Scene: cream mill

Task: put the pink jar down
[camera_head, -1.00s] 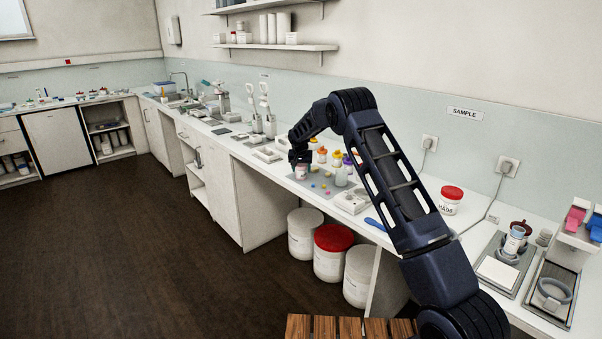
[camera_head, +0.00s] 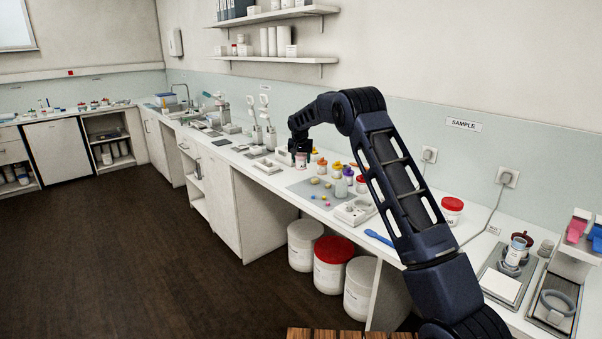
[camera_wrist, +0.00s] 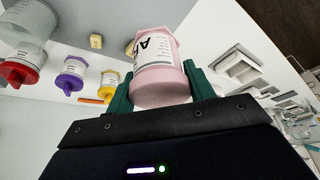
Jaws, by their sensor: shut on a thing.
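The pink jar (camera_wrist: 160,72) is between the two green fingers of my gripper (camera_wrist: 163,85) in the wrist view. It has a white label with dark letters and appears tilted in that picture. In the head view my gripper (camera_head: 299,157) is shut on the jar (camera_head: 301,161), which shows small below the fingers. The gripper is over the counter, near the back left corner of a grey mat (camera_head: 297,188). I cannot tell whether the jar's base touches the counter.
Several small jars with orange, purple and red lids (camera_head: 337,167) stand right of the gripper. Small coloured pieces (camera_head: 325,197) lie on the mat. A white tray (camera_head: 354,212) and a blue spoon (camera_head: 379,237) lie further right. White trays (camera_head: 267,166) lie left of the gripper.

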